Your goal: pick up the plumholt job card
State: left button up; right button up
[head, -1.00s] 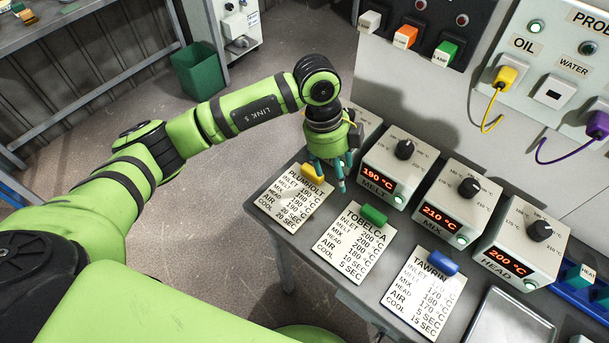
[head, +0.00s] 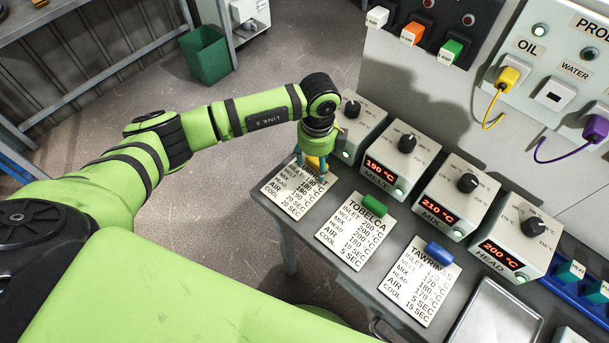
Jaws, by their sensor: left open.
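The Plumholt job card (head: 292,196) lies on the grey bench at the left end of a row of cards. Its yellow grip (head: 313,162) is at its top edge, partly hidden by my gripper. My left gripper (head: 312,165) points down over the card's top edge, its teal fingers open on either side of the yellow grip. I cannot tell whether the fingers touch the grip. My right gripper is not in view.
Dial boxes, including the melt box (head: 398,163), stand close behind. A metal tray (head: 497,315) is at the lower right.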

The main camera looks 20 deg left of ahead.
pick_arm(q)
grip_shut()
jog(key=shift+r, duration=0.1)
